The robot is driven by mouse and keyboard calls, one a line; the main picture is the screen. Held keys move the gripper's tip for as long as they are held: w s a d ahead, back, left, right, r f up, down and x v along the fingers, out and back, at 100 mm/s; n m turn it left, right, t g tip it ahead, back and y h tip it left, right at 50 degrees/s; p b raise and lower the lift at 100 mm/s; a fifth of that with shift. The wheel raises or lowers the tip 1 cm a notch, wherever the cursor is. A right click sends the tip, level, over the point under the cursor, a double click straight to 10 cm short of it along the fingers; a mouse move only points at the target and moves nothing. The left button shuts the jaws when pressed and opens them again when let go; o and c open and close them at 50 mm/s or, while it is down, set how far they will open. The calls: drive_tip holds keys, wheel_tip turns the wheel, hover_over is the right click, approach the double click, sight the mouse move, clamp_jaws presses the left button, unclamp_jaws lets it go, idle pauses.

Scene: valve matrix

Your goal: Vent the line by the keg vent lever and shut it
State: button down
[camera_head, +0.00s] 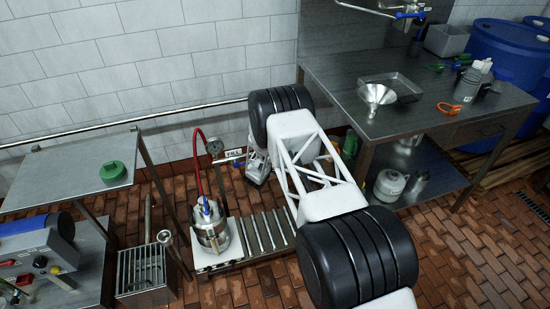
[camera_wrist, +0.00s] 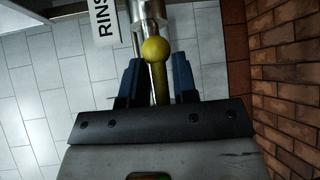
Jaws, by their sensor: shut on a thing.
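In the wrist view my gripper (camera_wrist: 158,78) has its two blue fingers on either side of a yellow lever handle (camera_wrist: 160,88) and is shut on it. The lever's round yellow knob (camera_wrist: 155,49) stands out just beyond the fingertips, in front of a metal pipe (camera_wrist: 148,14). In the head view my gripper (camera_head: 241,163) is low by the wall, right of the gauge; the lever itself is too small to make out there. A steel keg (camera_head: 211,232) stands upright on a white platform, with a blue part (camera_head: 206,205) on top.
A white sign (camera_wrist: 105,22) reading "RINS", cut off, is beside the pipe. A round gauge (camera_head: 215,147) and a red hose (camera_head: 201,165) are above the keg. A roller conveyor (camera_head: 267,232) lies right of it. Steel tables (camera_head: 440,105) stand at both sides.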

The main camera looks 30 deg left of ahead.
drive_tip(key=s+a+f+m+g+y, duration=0.3)
drive_tip(key=f+m+g+y, duration=0.2)
drive_tip(key=g, duration=0.6)
drive_tip(key=shift+s+a+m+y, duration=0.35)
drive_tip(key=shift+m+y, duration=0.85)
drive_tip(key=shift+m, duration=0.3)
idle(0.6)
drive_tip(key=shift+a, duration=0.1)
idle(0.5)
drive_tip(key=c, duration=1.1)
unclamp_jaws()
drive_tip(key=shift+s, duration=0.1)
drive_tip(key=shift+r, duration=0.1)
drive_tip(key=shift+v, duration=3.8)
